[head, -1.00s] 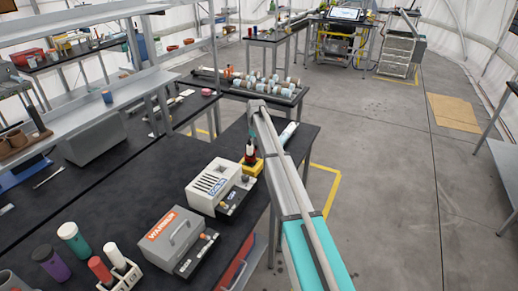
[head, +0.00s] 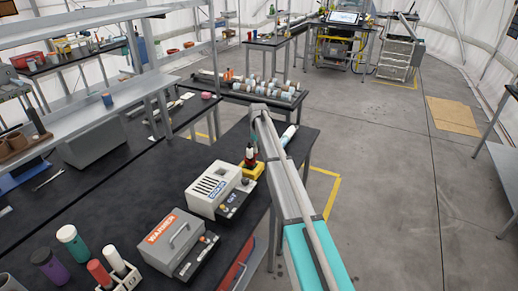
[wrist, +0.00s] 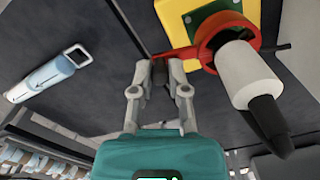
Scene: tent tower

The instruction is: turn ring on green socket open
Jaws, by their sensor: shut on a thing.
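The green socket (wrist: 195,10) shows at the top of the wrist view, a green face in a yellow housing. The contact itself is partly hidden by the fingertips. In the head view the yellow housing (head: 252,169) stands at the bench's right end. My gripper is hard to make out there beside my arm.
A white-and-blue cylinder (wrist: 45,78) lies on the dark bench left of my gripper. In the head view a white box (head: 213,187) and a grey warmer (head: 170,243) stand nearer on the bench. Open floor (head: 390,200) lies to the right.

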